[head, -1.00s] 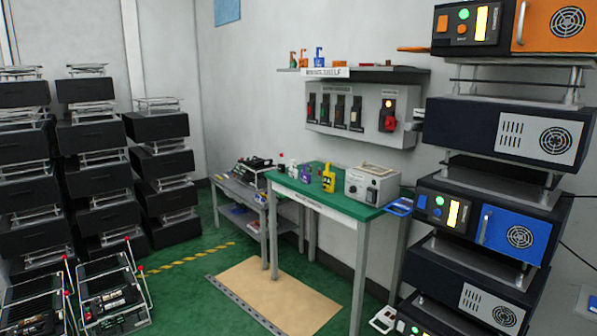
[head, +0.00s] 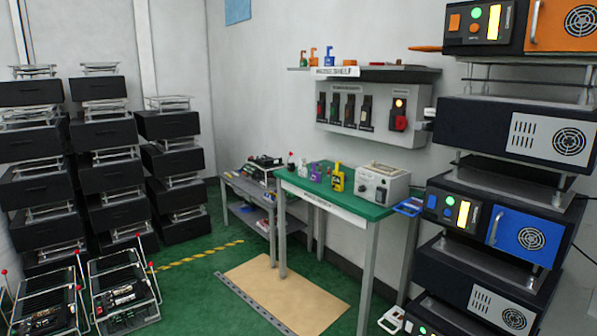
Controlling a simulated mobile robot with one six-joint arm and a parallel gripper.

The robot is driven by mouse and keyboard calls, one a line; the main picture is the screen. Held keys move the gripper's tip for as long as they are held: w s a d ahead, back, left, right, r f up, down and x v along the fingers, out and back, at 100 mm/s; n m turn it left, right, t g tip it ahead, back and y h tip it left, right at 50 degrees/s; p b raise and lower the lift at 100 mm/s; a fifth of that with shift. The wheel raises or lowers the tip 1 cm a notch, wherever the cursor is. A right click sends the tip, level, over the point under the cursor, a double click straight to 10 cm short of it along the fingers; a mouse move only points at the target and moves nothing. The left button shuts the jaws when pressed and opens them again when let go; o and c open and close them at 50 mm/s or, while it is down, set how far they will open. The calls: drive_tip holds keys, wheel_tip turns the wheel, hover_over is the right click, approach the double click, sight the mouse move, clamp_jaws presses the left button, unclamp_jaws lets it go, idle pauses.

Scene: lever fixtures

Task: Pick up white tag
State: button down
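A small whitish piece (head: 303,169) stands near the back left of the green-topped table (head: 372,211). It looks like the white tag, but it is too small to be sure. To its right stand a purple tag (head: 316,173), a green piece (head: 327,167) and a yellow tag (head: 337,179) with a dark marking. A dark and red small item (head: 291,160) is to its left. My gripper is not in view.
A grey control box (head: 381,184) sits at the table's right end. A wall panel of switches (head: 372,112) and a shelf (head: 400,75) with hooked tags are above. An equipment stack (head: 500,213) rises at right. Green floor and a tan mat (head: 285,290) lie in front.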

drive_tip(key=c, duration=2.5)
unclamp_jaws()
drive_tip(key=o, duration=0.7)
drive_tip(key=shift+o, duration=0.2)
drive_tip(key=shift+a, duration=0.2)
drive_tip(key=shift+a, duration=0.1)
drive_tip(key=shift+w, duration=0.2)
